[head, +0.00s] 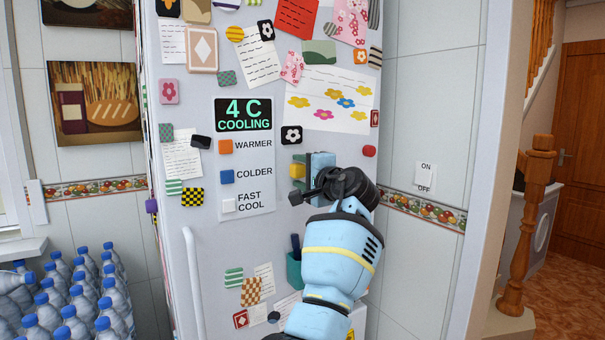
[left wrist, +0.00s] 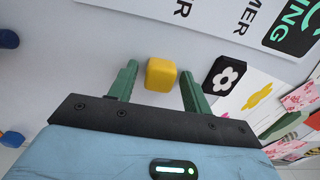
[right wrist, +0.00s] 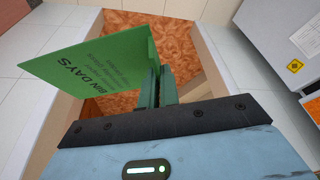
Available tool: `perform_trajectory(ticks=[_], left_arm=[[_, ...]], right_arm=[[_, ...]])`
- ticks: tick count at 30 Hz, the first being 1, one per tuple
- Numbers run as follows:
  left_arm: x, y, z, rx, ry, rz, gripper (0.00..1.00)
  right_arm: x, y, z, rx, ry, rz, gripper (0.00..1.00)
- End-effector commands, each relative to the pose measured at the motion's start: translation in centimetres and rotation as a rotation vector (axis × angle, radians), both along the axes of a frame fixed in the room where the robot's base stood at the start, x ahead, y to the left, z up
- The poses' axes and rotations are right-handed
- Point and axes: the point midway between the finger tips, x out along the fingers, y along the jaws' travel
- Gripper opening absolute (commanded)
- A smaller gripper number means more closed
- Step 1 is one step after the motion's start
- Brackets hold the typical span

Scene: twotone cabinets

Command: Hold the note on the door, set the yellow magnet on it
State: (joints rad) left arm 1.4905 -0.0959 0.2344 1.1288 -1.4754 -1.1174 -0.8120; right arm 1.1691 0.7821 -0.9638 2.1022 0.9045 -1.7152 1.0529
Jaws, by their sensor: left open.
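The yellow magnet (head: 297,170) is on the fridge door (head: 220,270), to the right of the control panel. My left gripper (head: 298,172) is open at the magnet, with a finger on either side. In the left wrist view the magnet (left wrist: 162,73) sits between the two green fingertips (left wrist: 160,82), with a gap on both sides. The green note (right wrist: 95,65), printed "BIN DAYS", shows only in the right wrist view. My right gripper (right wrist: 158,88) is shut on its edge and holds it up, away from the door. The head view does not show the right gripper.
Other magnets and papers crowd the door, including a black flower magnet (head: 291,134) just above the left gripper. A teal pen holder (head: 294,270) is below. Several water bottles (head: 75,300) stand at the lower left. A wall switch (head: 425,176) is on the right.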

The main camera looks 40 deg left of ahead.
Motion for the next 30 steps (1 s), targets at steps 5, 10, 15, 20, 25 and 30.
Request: perform_trajectory(ticks=[5,10,15,20,25,30], left_arm=[[0.0,0.0,0.0,0.0,0.0,0.0,0.49],[-0.1,-0.1,0.1,0.0,0.0,0.0,0.49],[-0.1,-0.2,0.0,0.0,0.0,0.0,0.49],[-0.1,-0.2,0.0,-0.001,0.0,0.0,0.49],[-0.1,-0.3,0.0,-0.001,0.0,0.0,0.49],[-0.1,-0.3,0.0,-0.001,0.001,0.0,0.49]], right_arm=[[0.0,0.0,0.1,0.0,-0.002,0.0,0.0],[0.0,0.0,0.4,0.0,-0.005,0.0,0.0],[0.1,0.0,0.7,0.0,-0.009,0.0,0.0],[0.1,0.0,1.0,0.0,-0.013,0.0,0.0],[0.1,0.0,1.2,0.0,-0.015,0.0,0.0],[0.1,0.0,1.1,0.0,-0.015,0.0,0.0]])
